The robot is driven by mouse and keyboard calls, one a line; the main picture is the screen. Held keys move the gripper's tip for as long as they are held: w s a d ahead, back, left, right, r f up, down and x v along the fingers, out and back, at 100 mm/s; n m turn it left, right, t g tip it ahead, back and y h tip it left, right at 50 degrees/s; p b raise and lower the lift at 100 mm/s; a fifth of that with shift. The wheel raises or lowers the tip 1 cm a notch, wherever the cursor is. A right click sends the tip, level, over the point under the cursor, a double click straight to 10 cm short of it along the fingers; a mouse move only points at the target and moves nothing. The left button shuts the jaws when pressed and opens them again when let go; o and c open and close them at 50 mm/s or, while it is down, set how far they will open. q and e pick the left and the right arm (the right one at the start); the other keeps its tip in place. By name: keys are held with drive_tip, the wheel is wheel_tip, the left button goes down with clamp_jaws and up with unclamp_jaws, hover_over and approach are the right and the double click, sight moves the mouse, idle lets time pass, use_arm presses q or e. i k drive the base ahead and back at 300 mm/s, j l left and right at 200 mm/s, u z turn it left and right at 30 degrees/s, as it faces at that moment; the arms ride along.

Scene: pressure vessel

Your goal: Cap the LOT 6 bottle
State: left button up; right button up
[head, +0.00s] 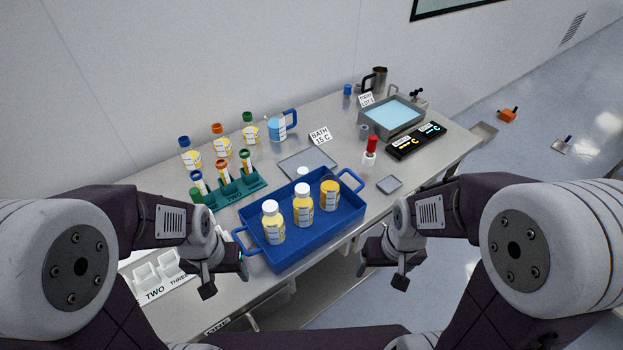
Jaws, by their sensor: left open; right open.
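Three yellow bottles stand in a blue tray (285,258) on the bench. The left bottle (273,226) and the middle bottle (303,208) have white caps. The right bottle (330,196) shows no white cap and appears open. The bottle labels are too small to read, so I cannot tell the lot numbers. A small white cap-like piece (303,172) lies on a grey mat (318,158) behind the tray. My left gripper (222,275) is open and empty left of the tray. My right gripper (384,272) is open and empty, right of the tray's front.
A teal rack (233,191) with tubes stands left of the mat, with several colour-capped bottles (220,143) behind. A blue-handled jug (280,127), a red-topped bottle (370,152), a black display unit (416,141) and a water bath (392,115) stand further back. A white tray (160,275) lies front left.

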sight(330, 186)
drive_tip(key=i+l+u, duration=0.1)
drive_tip(key=u, duration=0.35)
drive_tip(key=i+l+u, duration=0.1)
drive_tip(key=l+u, duration=0.15)
drive_tip(key=u, duration=0.15)
drive_tip(key=l+u, duration=0.2)
drive_tip(key=u, duration=0.25)
drive_tip(key=l+u, duration=0.25)
drive_tip(key=u, duration=0.15)
drive_tip(key=i, duration=0.05)
